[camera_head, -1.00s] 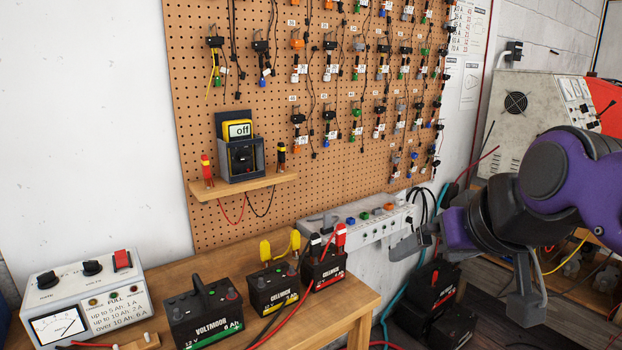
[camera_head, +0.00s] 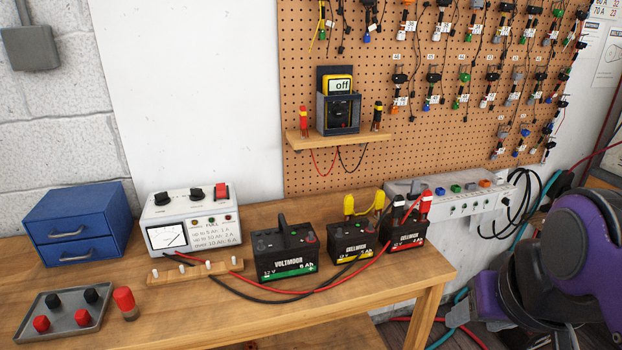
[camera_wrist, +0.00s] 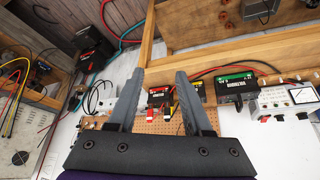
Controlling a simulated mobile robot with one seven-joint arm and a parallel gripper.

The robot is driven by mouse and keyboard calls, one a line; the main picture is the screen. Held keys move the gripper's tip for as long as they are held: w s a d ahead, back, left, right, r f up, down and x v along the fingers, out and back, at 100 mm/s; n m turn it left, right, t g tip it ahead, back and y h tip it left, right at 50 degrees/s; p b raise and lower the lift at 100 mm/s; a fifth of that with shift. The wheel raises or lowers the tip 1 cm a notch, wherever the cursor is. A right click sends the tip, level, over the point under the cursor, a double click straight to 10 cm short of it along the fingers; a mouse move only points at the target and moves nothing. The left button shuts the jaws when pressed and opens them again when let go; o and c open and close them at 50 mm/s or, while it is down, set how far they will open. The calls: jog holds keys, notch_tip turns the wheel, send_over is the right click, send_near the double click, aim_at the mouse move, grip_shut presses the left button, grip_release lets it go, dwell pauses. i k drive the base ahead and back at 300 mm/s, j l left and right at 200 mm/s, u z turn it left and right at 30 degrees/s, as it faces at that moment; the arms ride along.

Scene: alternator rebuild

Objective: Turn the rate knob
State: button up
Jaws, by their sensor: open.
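The white charger (camera_head: 190,222) stands at the back of the workbench, left of the batteries. Its top bears two black knobs, a left knob (camera_head: 168,197) and a middle knob (camera_head: 196,194), and a red switch (camera_head: 221,191). The knob labels are too small to read, so I cannot tell which is the rate knob. The front has a needle meter (camera_head: 167,238). In the wrist view the charger (camera_wrist: 273,103) is upside down at the right edge. My gripper (camera_wrist: 160,72) is open and empty, far from the charger. In the head view my arm is at the right edge.
Batteries (camera_head: 284,250) stand right of the charger, with red and black cables before them. A wooden peg strip (camera_head: 195,271) lies in front of the charger. A blue drawer box (camera_head: 80,222) stands left. A tray (camera_head: 62,338) and red-capped post (camera_head: 125,302) are at front left.

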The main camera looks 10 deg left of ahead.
aim_at(162, 198)
jog(key=u, duration=1.3)
jog(key=j, duration=0.15)
jog(key=i+u, duration=0.05)
